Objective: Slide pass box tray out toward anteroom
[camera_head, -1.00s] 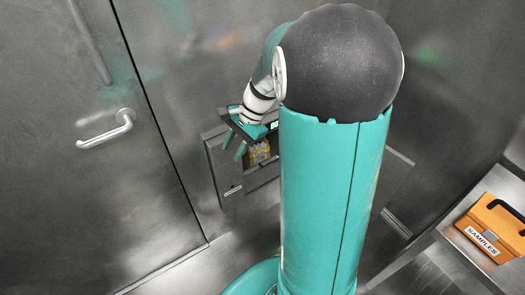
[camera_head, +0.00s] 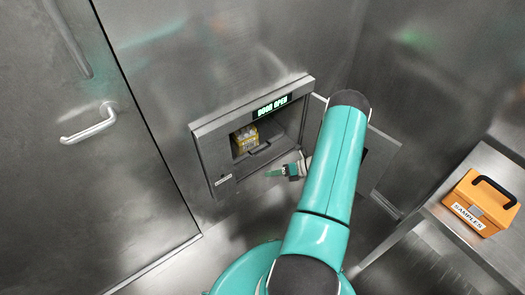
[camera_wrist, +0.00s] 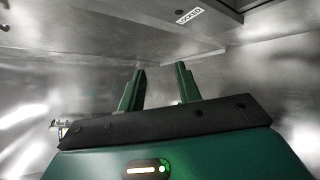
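The pass box (camera_head: 205,165) is set in the metal wall, and its display (camera_head: 271,107) reads "DOOR OPEN". The door panel (camera_head: 378,160) stands swung out at the right, partly behind my arm. Inside the box is the tray with a dark handle (camera_head: 260,149) along its front. A yellow pack (camera_head: 244,138) sits in the box behind the handle. My gripper (camera_head: 277,173) is just in front of the opening, low and to the right of the handle, apart from it. In the wrist view my gripper's (camera_wrist: 160,82) two green fingers stand apart with nothing between them.
A closed metal door with a lever handle (camera_head: 88,123) is at the left. A metal bench (camera_head: 436,212) at the right holds an orange case (camera_head: 470,205) labelled "SAMPLES". The floor between door and bench is mostly clear around my body.

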